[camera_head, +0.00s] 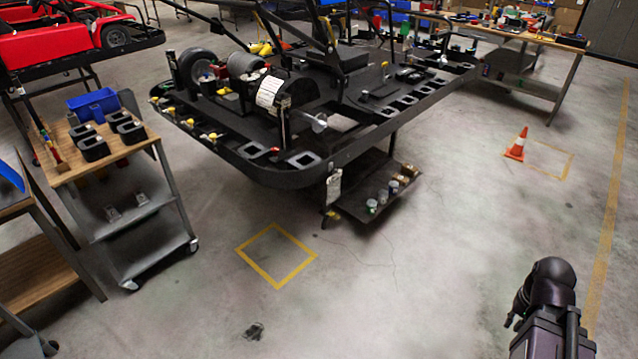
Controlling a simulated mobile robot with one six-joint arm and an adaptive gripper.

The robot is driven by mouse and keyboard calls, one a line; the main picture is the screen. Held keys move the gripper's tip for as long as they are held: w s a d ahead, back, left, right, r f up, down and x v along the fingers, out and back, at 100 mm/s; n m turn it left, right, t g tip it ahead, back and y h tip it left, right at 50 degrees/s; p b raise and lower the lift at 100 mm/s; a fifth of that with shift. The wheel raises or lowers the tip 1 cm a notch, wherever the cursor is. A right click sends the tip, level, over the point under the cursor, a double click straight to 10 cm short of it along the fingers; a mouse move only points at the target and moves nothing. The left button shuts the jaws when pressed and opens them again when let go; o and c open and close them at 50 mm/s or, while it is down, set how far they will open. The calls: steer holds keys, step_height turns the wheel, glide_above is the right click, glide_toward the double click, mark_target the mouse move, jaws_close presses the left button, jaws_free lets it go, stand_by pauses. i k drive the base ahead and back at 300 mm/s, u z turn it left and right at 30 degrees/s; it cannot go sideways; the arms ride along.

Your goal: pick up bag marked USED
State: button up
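I cannot make out any bag marked USED in this view. A small dark crumpled object (254,331) lies on the floor at the bottom, left of centre; I cannot tell what it is and read no marking on it. A white sheet (268,92) with unreadable print is on the kart stand, and a pale tag (334,184) hangs below its near edge. My dark arm shows at the bottom right, over bare floor and far from the stands. Small finger-like parts (514,311) stick out on its left side; their opening cannot be told.
The black kart stand (262,176) fills the upper middle, with a lower shelf of small jars. A wheeled cart (152,262) with black bins and a blue bin (93,104) stands left. An orange cone (517,144) is at right. The front floor is mostly clear.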

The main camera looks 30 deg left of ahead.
mark_target(333, 182)
steer(key=u, duration=0.5)
steer(key=i, duration=0.6)
steer(key=u, duration=0.6)
steer(key=i, duration=0.55)
steer(key=u, duration=0.3)
